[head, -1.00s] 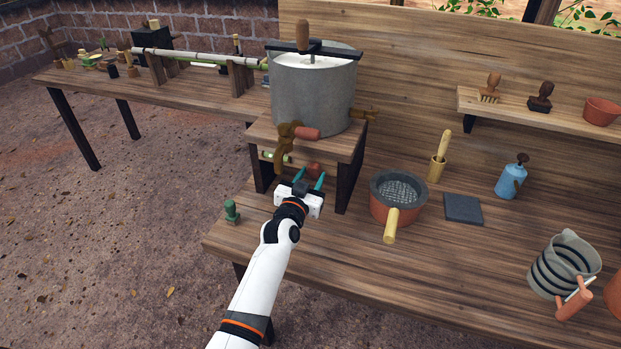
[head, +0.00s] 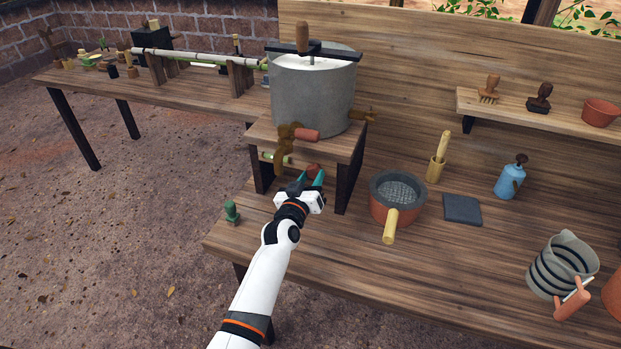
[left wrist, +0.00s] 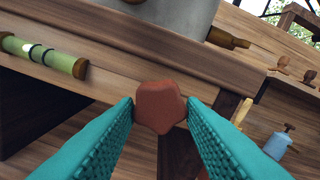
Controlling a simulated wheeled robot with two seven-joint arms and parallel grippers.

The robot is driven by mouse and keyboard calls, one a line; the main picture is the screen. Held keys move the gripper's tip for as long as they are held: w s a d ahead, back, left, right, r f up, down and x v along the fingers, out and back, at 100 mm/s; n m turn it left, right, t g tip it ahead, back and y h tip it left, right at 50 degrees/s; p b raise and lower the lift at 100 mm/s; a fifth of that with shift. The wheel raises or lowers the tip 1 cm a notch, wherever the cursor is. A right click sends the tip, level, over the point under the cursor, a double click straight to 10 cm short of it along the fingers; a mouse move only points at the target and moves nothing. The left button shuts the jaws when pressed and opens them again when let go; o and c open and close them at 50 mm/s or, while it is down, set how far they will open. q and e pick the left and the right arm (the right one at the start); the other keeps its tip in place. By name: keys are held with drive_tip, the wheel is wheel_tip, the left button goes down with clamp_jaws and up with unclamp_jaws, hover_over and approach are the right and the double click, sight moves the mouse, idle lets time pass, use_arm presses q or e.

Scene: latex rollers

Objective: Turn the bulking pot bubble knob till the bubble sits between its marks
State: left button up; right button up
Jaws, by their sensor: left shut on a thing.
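The bulking pot (head: 312,98) is a grey cylinder on a wooden stand (head: 262,133). The red-brown faceted bubble knob (head: 313,167) is on the stand's front, and it fills the middle of the left wrist view (left wrist: 159,106). My left gripper (head: 310,179) is shut on the knob, with a teal finger on each side of it. The green bubble vial (head: 270,156) lies left of the knob. My right gripper is out of view.
A spigot with a red handle (head: 305,134) sticks out above the knob. A red strainer pan (head: 383,212) stands right of the stand, and a small green figure (head: 231,211) stands left. A dark slate (head: 462,209) and blue can (head: 510,178) are further right.

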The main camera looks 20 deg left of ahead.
use_arm(q)
drive_tip(key=n, duration=0.5)
drive_tip(key=shift+n, duration=0.3)
drive_tip(key=n, duration=0.4)
drive_tip(key=shift+d+r+n, duration=0.1)
drive_tip(key=shift+n, duration=0.6)
drive_tip(key=o, duration=1)
drive_tip(key=shift+s+p, duration=0.5)
drive_tip(key=shift+s+a+p, duration=0.15)
drive_tip(key=shift+s+p, duration=0.65)
drive_tip(key=shift+s, duration=2)
drive_tip(key=shift+s+a+p, duration=0.1)
drive_tip(key=shift+s+p, duration=0.7)
drive_tip(key=shift+s, duration=1.95)
